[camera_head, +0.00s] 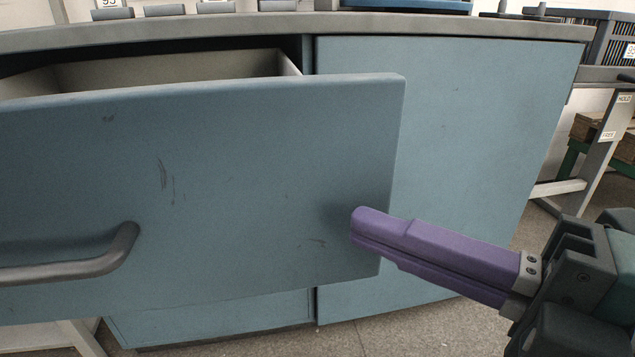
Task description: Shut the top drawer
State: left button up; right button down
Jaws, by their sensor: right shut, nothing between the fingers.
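The top drawer (230,180) has a blue-grey front with a dark bar handle (90,262) at its lower left. It stands open, pulled out from the blue cabinet (450,150), and the pale inside of the drawer box (180,68) shows behind the front. My right gripper (362,225), with purple fingers, is shut and empty. Its fingertips are at the lower right part of the drawer front; they look close to or touching it, but I cannot tell which. My left gripper is not in view.
The grey worktop edge (300,24) runs above the drawer, with several small grey blocks on it. At the right stand a grey frame with labels (597,150) and a dark slatted crate (610,40). Bare floor (420,328) shows below the cabinet.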

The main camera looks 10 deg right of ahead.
jog(key=shift+w+d, duration=0.1)
jog(key=shift+w, duration=0.6)
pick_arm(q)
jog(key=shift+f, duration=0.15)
pick_arm(e)
jog(key=shift+w, duration=0.15)
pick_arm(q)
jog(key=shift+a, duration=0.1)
